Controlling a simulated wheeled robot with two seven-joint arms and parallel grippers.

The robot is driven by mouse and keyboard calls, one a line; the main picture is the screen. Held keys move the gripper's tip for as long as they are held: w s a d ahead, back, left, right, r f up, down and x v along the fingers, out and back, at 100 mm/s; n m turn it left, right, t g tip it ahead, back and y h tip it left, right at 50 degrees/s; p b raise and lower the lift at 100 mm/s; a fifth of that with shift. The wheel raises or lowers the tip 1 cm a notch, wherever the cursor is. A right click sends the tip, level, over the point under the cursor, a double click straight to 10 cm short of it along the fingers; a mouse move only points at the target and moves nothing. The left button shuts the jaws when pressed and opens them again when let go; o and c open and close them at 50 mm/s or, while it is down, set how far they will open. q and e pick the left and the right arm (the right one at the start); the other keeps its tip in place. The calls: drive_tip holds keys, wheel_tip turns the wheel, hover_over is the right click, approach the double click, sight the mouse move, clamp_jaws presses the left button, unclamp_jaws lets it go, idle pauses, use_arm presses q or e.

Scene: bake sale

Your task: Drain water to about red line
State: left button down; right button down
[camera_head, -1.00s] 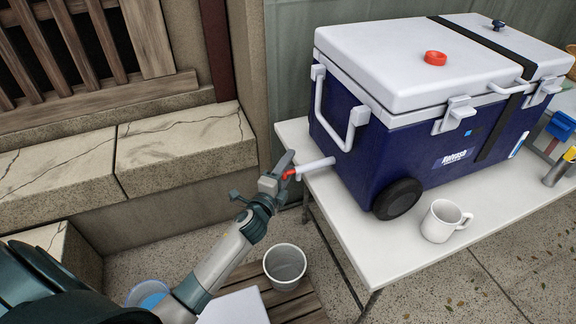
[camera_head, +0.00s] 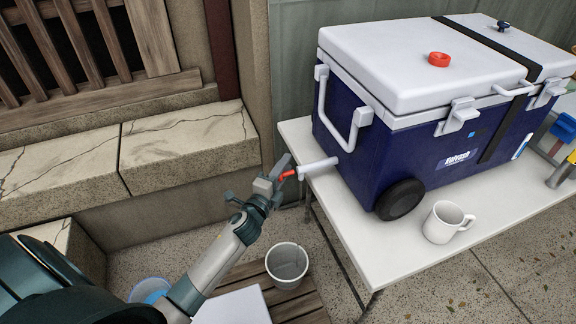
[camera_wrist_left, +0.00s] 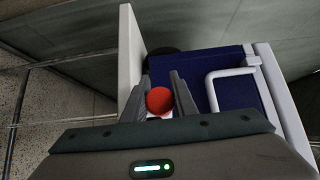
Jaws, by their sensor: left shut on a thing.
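The blue cooler (camera_head: 425,145) with a white lid stands on the white table (camera_head: 395,250). A white drain spout (camera_head: 318,167) sticks out of its left side past the table edge. A red handle (camera_head: 287,175) is at the spout's outer end. My left gripper (camera_head: 279,176) is shut on this handle; the left wrist view shows its round red end (camera_wrist_left: 159,100) between the fingers. A white bucket (camera_head: 287,264) stands below on wooden slats. I cannot make out a red line or a water stream. My right gripper is out of view.
A white mug (camera_head: 446,222) stands on the table in front of the cooler's wheel. A bucket with blue contents (camera_head: 150,290) is on the ground at lower left, partly behind my arm. A stone ledge (camera_head: 180,140) runs along the wall.

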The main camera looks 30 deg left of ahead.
use_arm(q)
drive_tip(key=shift+f, duration=0.1)
drive_tip(key=c, duration=1.4)
unclamp_jaws()
drive_tip(key=shift+s+a, duration=0.15)
drive_tip(key=shift+c, duration=0.2)
drive_tip(key=s+d+b, duration=0.1)
drive_tip(key=s, duration=1.6)
drive_tip(key=shift+s, duration=0.2)
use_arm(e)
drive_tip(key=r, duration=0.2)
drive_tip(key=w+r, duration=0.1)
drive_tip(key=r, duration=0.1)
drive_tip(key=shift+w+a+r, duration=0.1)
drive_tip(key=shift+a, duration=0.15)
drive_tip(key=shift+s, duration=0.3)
